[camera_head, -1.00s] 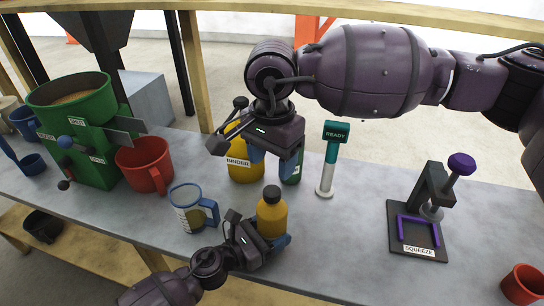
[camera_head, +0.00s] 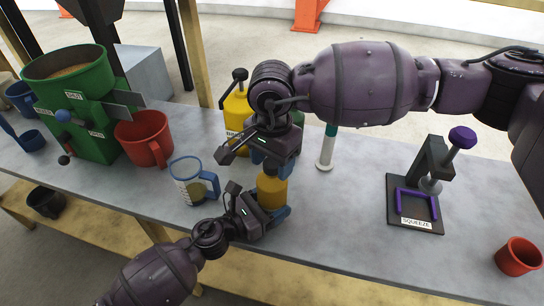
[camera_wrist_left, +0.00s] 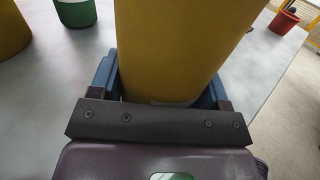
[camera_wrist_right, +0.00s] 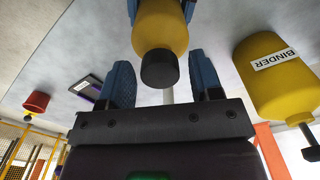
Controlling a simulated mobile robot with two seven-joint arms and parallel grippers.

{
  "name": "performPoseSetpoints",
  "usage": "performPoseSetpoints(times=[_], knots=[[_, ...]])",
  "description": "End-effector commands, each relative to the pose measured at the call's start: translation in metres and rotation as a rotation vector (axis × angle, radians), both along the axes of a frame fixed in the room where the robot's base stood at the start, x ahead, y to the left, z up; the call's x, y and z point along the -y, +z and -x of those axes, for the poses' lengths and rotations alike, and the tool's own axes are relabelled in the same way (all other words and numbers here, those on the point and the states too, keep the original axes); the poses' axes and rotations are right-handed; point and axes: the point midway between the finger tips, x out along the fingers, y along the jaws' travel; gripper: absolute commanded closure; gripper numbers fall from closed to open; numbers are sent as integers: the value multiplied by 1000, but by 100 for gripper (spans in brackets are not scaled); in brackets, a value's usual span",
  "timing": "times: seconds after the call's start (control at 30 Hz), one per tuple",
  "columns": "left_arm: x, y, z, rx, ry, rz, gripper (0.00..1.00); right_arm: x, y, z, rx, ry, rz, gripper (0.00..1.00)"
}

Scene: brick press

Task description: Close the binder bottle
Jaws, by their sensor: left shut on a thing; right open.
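The small yellow bottle (camera_head: 271,190) stands upright near the front edge of the table. My left gripper (camera_head: 266,212) is shut around its body, and the yellow side fills the left wrist view (camera_wrist_left: 180,50). My right gripper (camera_head: 268,158) is open just above the bottle and hides its top in the head view. In the right wrist view the bottle's black cap (camera_wrist_right: 159,68) shows between the open blue fingers, apart from them. I cannot tell how tightly the cap sits. The big yellow BINDER container (camera_head: 237,108) stands behind, partly hidden by my right gripper.
A measuring jug (camera_head: 188,182) with a blue handle stands left of the bottle. A red mug (camera_head: 146,138) and green machine (camera_head: 75,105) are further left. The SQUEEZE press (camera_head: 420,190) and a red cup (camera_head: 518,256) are at right. The table between bottle and press is clear.

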Motion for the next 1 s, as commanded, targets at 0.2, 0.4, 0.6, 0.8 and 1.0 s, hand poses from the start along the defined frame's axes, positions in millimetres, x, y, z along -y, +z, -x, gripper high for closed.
performPoseSetpoints(times=[0.2, 0.4, 0.6, 0.8, 1.0], knots=[[0, 0, 0, 1, 0, 1, 96, 0, 0, 0, 0, 0, 0, 63], [0, 0, 0, 1, 0, 1, 96, 0, 0, 0, 0, 0, 0, 92], [0, 0, 0, 1, 0, 1, 96, 0, 0, 0, 0, -3, 0, 93], [0, 0, 0, 0, 0, 0, 96, 0, 1, 0, 0, -3, 0, 35], [0, 0, 0, 0, 0, 0, 96, 0, 0, 0, 0, -3, 0, 35]])
